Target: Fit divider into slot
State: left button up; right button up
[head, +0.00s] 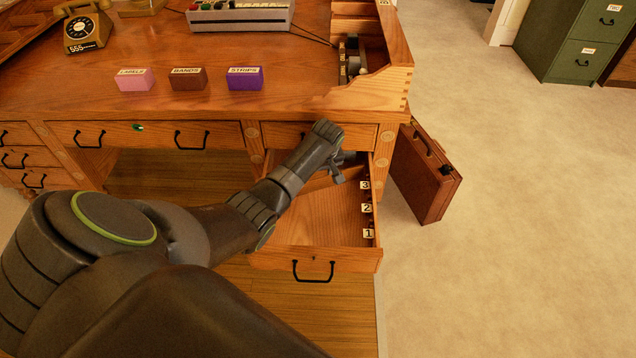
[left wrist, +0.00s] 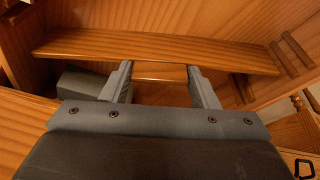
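The divider (left wrist: 150,48) is a long, thin wooden board across the upper part of the left wrist view. A wooden part of it fills the gap between the fingers of my left gripper (left wrist: 161,80). In the head view my left gripper (head: 340,168) is low over the back of the open drawer (head: 300,218), and my arm hides most of the divider. White labels 1 (head: 368,233), 2 (head: 367,208) and 3 (head: 365,185) run along the drawer's right wall. Slot grooves (left wrist: 296,52) show beyond the divider's right end, apart from it. My right gripper is not in view.
A grey block (left wrist: 82,83) lies left of the fingers. On the desk stand pink (head: 135,80), brown (head: 188,79) and purple (head: 245,78) labelled blocks and a telephone (head: 87,30). A briefcase (head: 425,175) stands right of the drawer.

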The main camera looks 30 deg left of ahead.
pick_arm(q)
jog(key=c, duration=0.7)
